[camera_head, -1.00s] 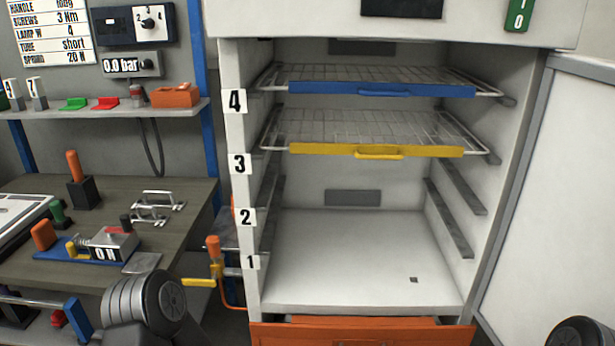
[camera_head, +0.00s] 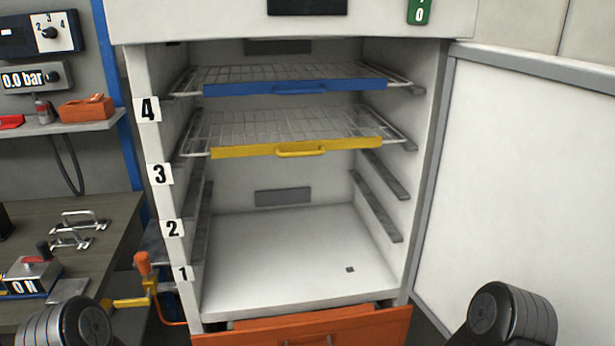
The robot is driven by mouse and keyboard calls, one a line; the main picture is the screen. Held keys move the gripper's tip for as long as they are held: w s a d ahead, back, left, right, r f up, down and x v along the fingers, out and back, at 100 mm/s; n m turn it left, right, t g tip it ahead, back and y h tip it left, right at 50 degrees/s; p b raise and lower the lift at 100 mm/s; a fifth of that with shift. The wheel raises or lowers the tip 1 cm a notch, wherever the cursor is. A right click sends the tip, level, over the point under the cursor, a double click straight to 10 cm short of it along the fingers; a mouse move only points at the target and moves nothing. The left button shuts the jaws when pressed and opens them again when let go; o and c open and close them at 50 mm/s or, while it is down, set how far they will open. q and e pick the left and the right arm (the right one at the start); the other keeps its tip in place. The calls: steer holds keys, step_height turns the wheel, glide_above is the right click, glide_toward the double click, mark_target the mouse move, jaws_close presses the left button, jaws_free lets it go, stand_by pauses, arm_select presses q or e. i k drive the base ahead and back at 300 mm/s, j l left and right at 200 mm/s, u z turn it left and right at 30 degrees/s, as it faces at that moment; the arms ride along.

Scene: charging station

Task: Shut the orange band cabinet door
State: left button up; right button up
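The white cabinet (camera_head: 141,180) stands open in front of me, and its inside is in full view. Its white door (camera_head: 530,190) with a grey edge is swung wide open to the right and runs out of the picture. No orange band shows on the visible part of the door. An orange front (camera_head: 370,328) with a handle sits at the bottom of the cabinet, cut off by the lower edge. Only dark rounded parts of my two arms show, at the bottom left and bottom right, apart from the door. Neither gripper is in view.
A wire shelf with a blue front (camera_head: 240,90) and one with a yellow front (camera_head: 235,152) are inside the cabinet. A workbench (camera_head: 115,215) with a yellow-and-orange lever (camera_head: 143,264) beside it stands at left. Open space lies before the door.

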mark_target(520, 191)
steer(key=k+j, duration=0.15)
steer(key=k, duration=0.25)
steer(key=z, duration=1.7)
